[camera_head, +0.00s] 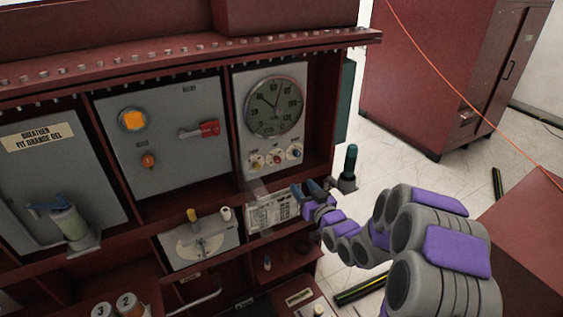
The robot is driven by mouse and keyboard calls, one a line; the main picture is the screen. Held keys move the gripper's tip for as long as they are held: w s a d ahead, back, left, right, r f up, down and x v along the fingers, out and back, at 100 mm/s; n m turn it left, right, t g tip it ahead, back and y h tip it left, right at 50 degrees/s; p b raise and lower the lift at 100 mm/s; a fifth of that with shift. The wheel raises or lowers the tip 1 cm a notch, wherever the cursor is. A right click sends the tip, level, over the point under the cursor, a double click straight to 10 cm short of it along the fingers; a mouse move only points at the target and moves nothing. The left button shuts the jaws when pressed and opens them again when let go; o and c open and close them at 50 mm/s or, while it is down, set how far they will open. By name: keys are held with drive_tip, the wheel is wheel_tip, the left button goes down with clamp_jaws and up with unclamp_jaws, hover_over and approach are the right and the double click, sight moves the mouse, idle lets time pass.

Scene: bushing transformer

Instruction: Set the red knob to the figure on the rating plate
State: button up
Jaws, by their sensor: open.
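A round dial gauge (275,107) with a dark face sits on the upper right grey panel. Below it is a row of small knobs; the middle one looks like the red knob (275,159), beside a blue knob (295,153). Their settings are too small to read. A pale plate with printing, which looks like the rating plate (268,214), is below that panel; its figures are not legible. My gripper (306,190) is open and empty, at the right end of the plate and below the knobs. It covers part of the plate; contact cannot be told.
A red-handled switch (208,129) and an orange lamp (132,120) are on the middle panel. A white gauge plate (200,246) is lower down. A dark green-topped post (350,164) stands right of my gripper. A red cabinet (430,75) stands behind on open floor.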

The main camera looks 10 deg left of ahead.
approach(279, 161)
drive_tip(key=a, duration=0.2)
drive_tip(key=w, duration=0.2)
drive_tip(key=w+b, duration=0.1)
drive_tip(key=w+a, duration=0.1)
drive_tip(key=w, duration=0.1)
drive_tip(key=shift+w, duration=0.4)
drive_tip(key=shift+w+a, duration=0.85)
drive_tip(key=shift+a, duration=0.15)
drive_tip(key=shift+w+a, duration=0.1)
drive_tip(key=shift+a, duration=0.3)
drive_tip(key=shift+w+d, duration=0.1)
drive_tip(key=shift+d, duration=0.5)
drive_tip(key=shift+c, duration=0.7)
drive_tip(key=shift+a, duration=0.3)
drive_tip(key=c, duration=0.6)
drive_tip(key=shift+d, duration=0.1)
clamp_jaws()
